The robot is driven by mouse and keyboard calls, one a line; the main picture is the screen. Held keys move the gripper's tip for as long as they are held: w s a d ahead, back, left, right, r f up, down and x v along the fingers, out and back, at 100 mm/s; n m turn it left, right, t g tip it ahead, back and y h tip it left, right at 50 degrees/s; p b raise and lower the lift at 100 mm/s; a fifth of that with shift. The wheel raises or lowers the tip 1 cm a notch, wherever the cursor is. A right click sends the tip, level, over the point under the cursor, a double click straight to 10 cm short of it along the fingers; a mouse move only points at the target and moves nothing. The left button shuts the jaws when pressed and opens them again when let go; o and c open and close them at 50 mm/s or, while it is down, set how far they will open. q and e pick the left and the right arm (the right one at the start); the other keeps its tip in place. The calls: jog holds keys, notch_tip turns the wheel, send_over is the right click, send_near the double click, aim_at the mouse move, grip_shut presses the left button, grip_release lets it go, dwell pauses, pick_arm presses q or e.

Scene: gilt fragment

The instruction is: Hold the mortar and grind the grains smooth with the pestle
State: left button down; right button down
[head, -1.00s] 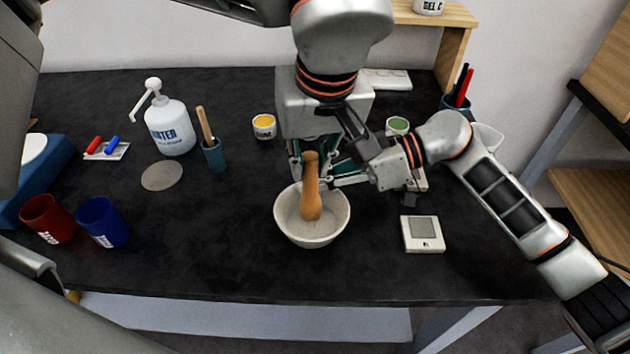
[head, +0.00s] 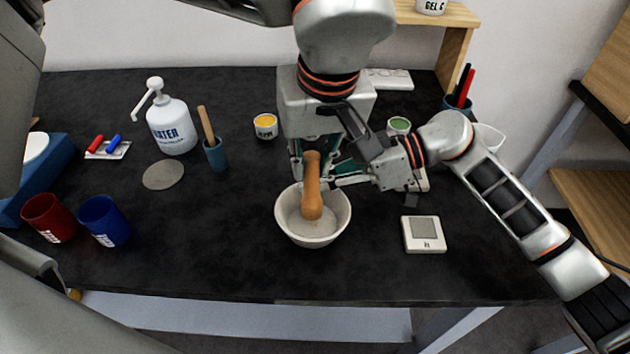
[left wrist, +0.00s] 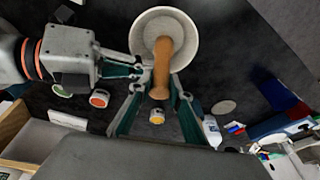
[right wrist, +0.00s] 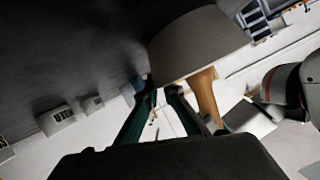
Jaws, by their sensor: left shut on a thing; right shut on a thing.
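The mortar (head: 334,229) is a pale bowl standing upright on the black table; it also shows in the left wrist view (left wrist: 190,30) and the right wrist view (right wrist: 195,45). The wooden pestle (head: 312,200) stands slightly tilted with its thick end inside the bowl; it also shows in the left wrist view (left wrist: 161,70). My left gripper (left wrist: 160,92) is above the bowl, shut on the pestle's upper part. My right gripper (right wrist: 160,90) is shut on the mortar's wall at its right back side. Separate grains cannot be made out; the bowl's inside looks pale grey.
A small scale (head: 424,234) lies right of the mortar. Red (head: 47,218) and blue (head: 104,221) cups, a grey disc (head: 163,175), a pump bottle (head: 171,125) and a tool holder (head: 215,155) stand left. A yellow jar (head: 265,126) stands behind. The table's front is clear.

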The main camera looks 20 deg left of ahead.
pick_arm(q)
jog(key=shift+f, duration=1.2)
dwell(0.9)
jog(key=shift+s, duration=0.1)
jog(key=shift+s+d, duration=0.15)
jog(key=shift+s, duration=0.25)
jog(key=shift+w+d, duration=0.1)
jog(key=shift+w, duration=0.85)
jog(key=shift+s+a, duration=0.65)
jog(key=shift+a, duration=0.15)
jog(key=shift+d, duration=1.05)
